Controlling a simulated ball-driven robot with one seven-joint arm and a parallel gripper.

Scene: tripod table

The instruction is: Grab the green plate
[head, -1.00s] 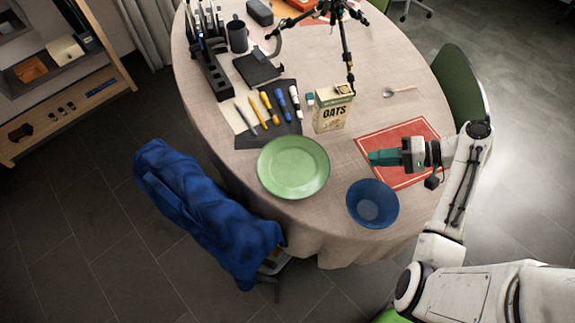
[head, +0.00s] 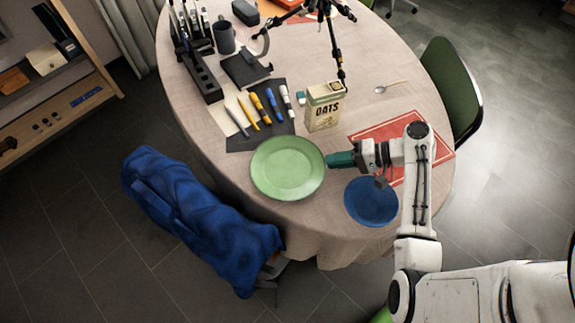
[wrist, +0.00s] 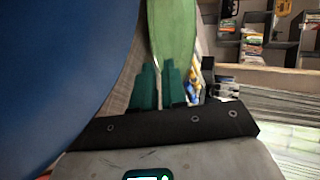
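The green plate (head: 288,168) lies flat near the front edge of the round table, left of the blue bowl. My gripper (head: 329,160) points left, its teal fingertips close to the plate's right rim; I cannot tell whether they touch it. The plate (wrist: 172,30) shows beyond the fingertips, tilted up on edge by the camera's roll.
The blue bowl (head: 371,201) sits just beside my gripper and fills the left of the wrist view (wrist: 50,70). A red placemat (head: 438,150) lies under my arm. An oats box (head: 323,108) stands behind. Several pens (head: 258,108) lie behind the plate. A blue-draped chair (head: 195,215) is front left.

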